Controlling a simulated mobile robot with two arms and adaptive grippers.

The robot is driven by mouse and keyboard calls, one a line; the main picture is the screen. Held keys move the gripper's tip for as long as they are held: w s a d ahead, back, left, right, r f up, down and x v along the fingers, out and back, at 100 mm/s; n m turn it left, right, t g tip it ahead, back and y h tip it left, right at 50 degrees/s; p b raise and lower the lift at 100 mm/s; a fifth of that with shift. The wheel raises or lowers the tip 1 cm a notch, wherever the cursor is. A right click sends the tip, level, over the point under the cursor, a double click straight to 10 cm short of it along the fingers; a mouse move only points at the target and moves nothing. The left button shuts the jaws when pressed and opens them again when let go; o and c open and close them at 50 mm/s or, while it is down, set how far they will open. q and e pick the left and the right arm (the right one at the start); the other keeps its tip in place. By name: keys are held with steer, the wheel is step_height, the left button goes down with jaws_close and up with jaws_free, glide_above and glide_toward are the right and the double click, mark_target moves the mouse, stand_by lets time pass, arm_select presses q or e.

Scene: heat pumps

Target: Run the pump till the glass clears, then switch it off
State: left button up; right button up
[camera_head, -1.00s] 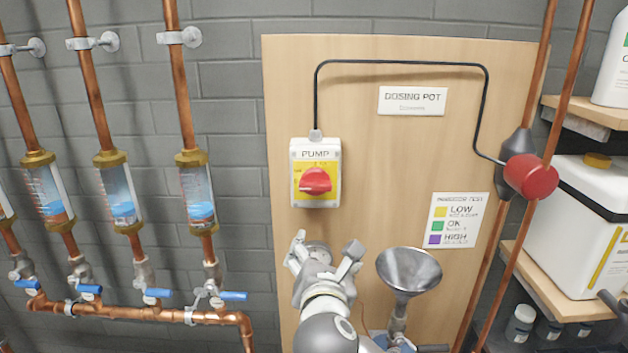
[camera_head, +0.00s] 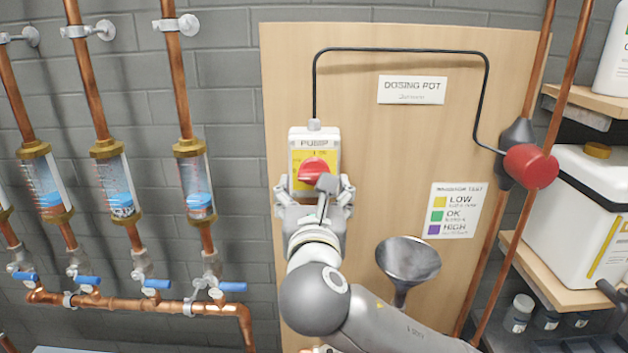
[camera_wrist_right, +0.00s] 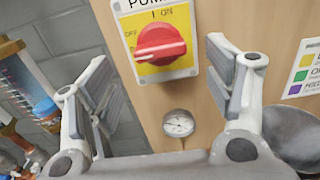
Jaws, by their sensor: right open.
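The pump switch box (camera_head: 300,140) is on a wooden board. Its red knob (camera_head: 314,168) sits on a yellow plate. In the wrist view the knob (camera_wrist_right: 160,44) lies roughly level, with OFF to its left and ON above it. My right gripper (camera_head: 314,188) is open, just below and in front of the knob. In the wrist view its fingers (camera_wrist_right: 165,85) are spread, with the knob ahead between them and no clear contact. Sight glasses (camera_head: 195,185), (camera_head: 116,187), (camera_head: 47,188) on copper pipes show blue in their lower parts; fine detail is too small. My left gripper is not in view.
A metal funnel (camera_head: 408,258) stands right of my arm. A round gauge (camera_wrist_right: 178,123) is below the switch. A test chart (camera_head: 455,210) and red-ended fitting (camera_head: 530,166) are to the right. Blue-handled valves (camera_head: 232,287) line the pipework. Shelves hold a white container (camera_head: 580,215).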

mark_target(314, 179)
steer(key=shift+w, duration=0.15)
steer(key=shift+w+r+p, duration=0.1)
steer(key=shift+w+p, duration=0.2)
steer(key=shift+w, duration=0.3)
steer(key=shift+w+p, duration=0.45)
steer(key=shift+w, duration=1.15)
steer(key=c, duration=1.2)
steer(key=shift+o, duration=0.2)
steer(key=m+b, duration=0.1)
steer(key=m, duration=0.3)
steer(key=shift+f, duration=0.2)
steer(key=shift+r+m, duration=0.15)
steer(key=shift+m, duration=0.85)
